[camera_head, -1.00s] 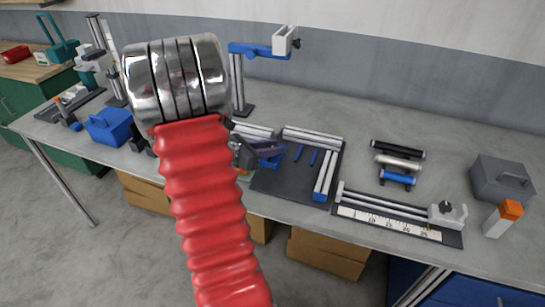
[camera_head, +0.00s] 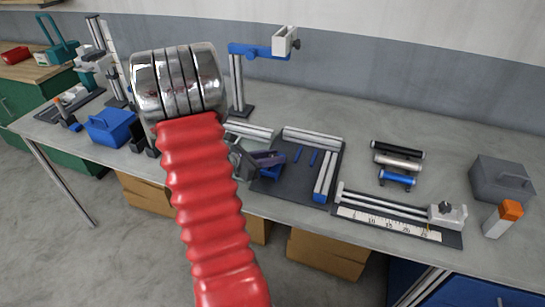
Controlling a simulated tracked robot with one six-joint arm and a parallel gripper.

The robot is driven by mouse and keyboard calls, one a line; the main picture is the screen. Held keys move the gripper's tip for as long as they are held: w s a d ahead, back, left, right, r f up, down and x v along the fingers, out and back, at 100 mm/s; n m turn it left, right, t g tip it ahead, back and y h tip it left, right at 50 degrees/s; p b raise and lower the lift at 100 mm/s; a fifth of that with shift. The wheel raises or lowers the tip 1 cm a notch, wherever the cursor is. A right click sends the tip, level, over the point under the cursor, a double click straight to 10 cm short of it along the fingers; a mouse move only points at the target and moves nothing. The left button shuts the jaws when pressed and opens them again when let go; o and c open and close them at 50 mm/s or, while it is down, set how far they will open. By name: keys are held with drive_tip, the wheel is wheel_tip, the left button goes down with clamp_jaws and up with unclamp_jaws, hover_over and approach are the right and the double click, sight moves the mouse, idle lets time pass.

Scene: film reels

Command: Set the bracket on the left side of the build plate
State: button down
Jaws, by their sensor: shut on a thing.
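The dark build plate (camera_head: 291,181) lies at the middle of the grey table. A silver bar (camera_head: 312,138) lies along its back, another bar (camera_head: 324,177) with a blue end lies on its right side, and two thin blue strips lie between. My gripper (camera_head: 262,161), dark grey and partly hidden behind my red arm, is over the plate's left side. It is shut on a small blue piece, which I take to be the bracket (camera_head: 270,173). The gripper covers much of it. I cannot tell whether it touches the plate.
A silver bar (camera_head: 248,131) lies behind the gripper. A blue-armed stand (camera_head: 238,82) rises at the back. A blue box (camera_head: 110,127) sits to the left. To the right are several short cylinders (camera_head: 397,161), a ruler fixture (camera_head: 392,217), a grey box (camera_head: 503,178) and an orange-capped block (camera_head: 504,218).

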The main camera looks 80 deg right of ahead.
drive_tip(key=c, duration=1.5)
unclamp_jaws()
drive_tip(key=shift+f, duration=0.1)
drive_tip(key=shift+w+a+r, duration=0.35)
drive_tip(key=shift+w+a, duration=0.05)
drive_tip(key=shift+a, duration=0.05)
drive_tip(key=v, duration=1)
drive_tip(key=shift+w+a+r, duration=0.1)
drive_tip(key=shift+w+a, duration=0.1)
drive_tip(key=shift+a, duration=0.1)
